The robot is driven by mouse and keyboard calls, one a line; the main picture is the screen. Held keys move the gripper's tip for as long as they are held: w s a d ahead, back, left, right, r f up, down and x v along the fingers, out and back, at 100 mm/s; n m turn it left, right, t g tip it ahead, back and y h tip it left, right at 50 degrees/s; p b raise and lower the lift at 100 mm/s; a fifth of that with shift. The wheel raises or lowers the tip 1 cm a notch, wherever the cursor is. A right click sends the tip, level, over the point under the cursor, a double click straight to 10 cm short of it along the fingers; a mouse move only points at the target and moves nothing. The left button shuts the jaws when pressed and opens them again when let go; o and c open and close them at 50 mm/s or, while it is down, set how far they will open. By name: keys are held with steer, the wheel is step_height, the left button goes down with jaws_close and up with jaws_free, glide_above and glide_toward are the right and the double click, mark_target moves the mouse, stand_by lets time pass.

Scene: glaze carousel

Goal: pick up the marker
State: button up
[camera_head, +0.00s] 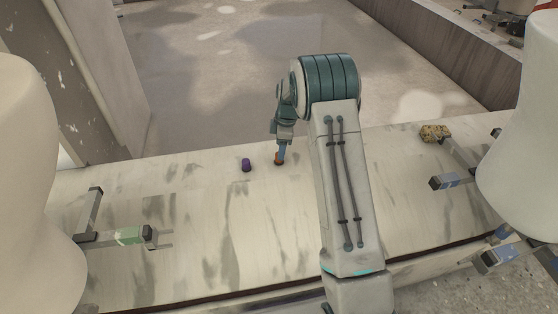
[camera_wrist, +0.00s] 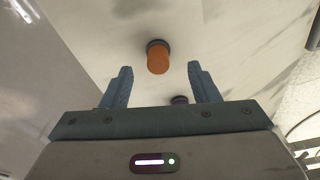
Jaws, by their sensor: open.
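A short orange cylinder with a dark end (camera_head: 280,158) stands on the pale streaked bench, just below my gripper (camera_head: 282,146). In the wrist view the orange cylinder (camera_wrist: 158,60) lies between and slightly beyond the fingertips. My gripper (camera_wrist: 158,72) is open, with a finger on each side and clear space to the cylinder. A small purple cylinder (camera_head: 246,165) stands to the left of the orange one; in the wrist view the purple piece (camera_wrist: 179,100) is partly hidden behind the gripper body. I cannot tell for sure which of the two is the marker.
A green-banded grey arm (camera_head: 130,236) juts over the bench at left, and blue-banded grey arms (camera_head: 450,181) at right. Large pale rounded bodies (camera_head: 30,190) stand at both sides. A yellow-brown speckled block (camera_head: 436,133) lies at the back right. The bench around the cylinders is clear.

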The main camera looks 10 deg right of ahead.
steer(key=f, duration=0.1)
steer(key=f+b, duration=0.1)
steer(key=f, duration=0.1)
steer(key=f+b, duration=0.1)
steer(key=shift+w+a+f, duration=0.2)
steer(key=shift+a+f, duration=0.1)
steer(key=shift+a, duration=0.1)
steer(key=c, duration=1)
steer(key=shift+r, duration=0.1)
